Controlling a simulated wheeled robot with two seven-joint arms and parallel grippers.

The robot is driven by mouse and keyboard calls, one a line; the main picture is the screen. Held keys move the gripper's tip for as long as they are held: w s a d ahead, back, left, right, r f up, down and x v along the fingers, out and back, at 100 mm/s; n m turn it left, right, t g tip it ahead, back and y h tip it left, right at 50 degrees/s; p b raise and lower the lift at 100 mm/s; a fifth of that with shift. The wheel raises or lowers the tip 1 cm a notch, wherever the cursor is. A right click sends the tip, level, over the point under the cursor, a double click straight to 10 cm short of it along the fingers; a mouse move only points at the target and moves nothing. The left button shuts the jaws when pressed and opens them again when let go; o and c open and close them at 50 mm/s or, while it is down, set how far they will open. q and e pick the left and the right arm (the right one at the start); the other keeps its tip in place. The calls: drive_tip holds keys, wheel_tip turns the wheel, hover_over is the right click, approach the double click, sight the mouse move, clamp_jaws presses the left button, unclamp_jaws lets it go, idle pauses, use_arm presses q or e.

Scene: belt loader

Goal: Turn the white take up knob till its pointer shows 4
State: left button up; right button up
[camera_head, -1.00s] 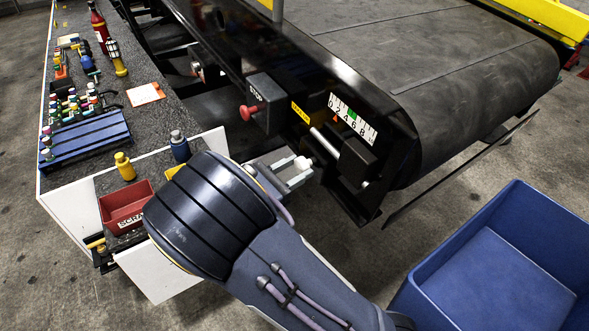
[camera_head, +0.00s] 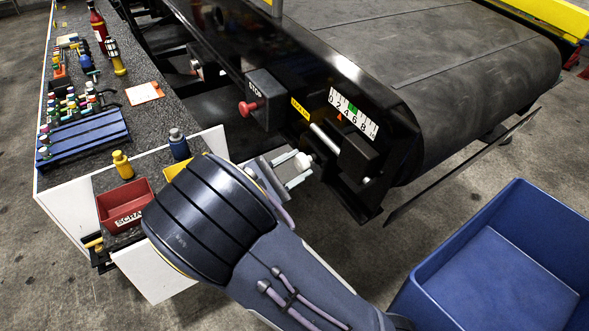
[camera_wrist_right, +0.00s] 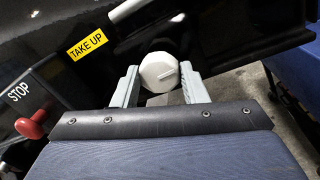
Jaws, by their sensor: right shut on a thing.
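The white scale (camera_head: 354,114) with a green mark is above and to the right. Its small red pointer (camera_head: 339,117) stands at the lower edge, seemingly between 2 and 4; the exact reading is too small to tell. My left gripper is out of view.
A red stop button (camera_head: 249,108) on a black box is left of the knob. A yellow take up label (camera_wrist_right: 87,44) is close by. A blue bin (camera_head: 440,270) stands at lower right. A bench (camera_head: 150,120) with a red scrap box (camera_head: 120,212) is at left.

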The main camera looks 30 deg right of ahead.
drive_tip(key=m+b, duration=0.2)
drive_tip(key=m, duration=0.2)
drive_tip(key=shift+f, duration=0.2)
drive_tip(key=shift+r+m+g+b, duration=0.1)
drive_tip(key=shift+m+g+b, duration=0.3)
drive_tip(key=shift+m, duration=1)
drive_tip(key=o, duration=1)
drive_tip(key=a, duration=0.5)
drive_tip(key=s+a+b, duration=0.1)
drive_tip(key=a, duration=0.1)
drive_tip(key=shift+a+f, duration=0.35)
drive_tip(key=shift+a, duration=0.05)
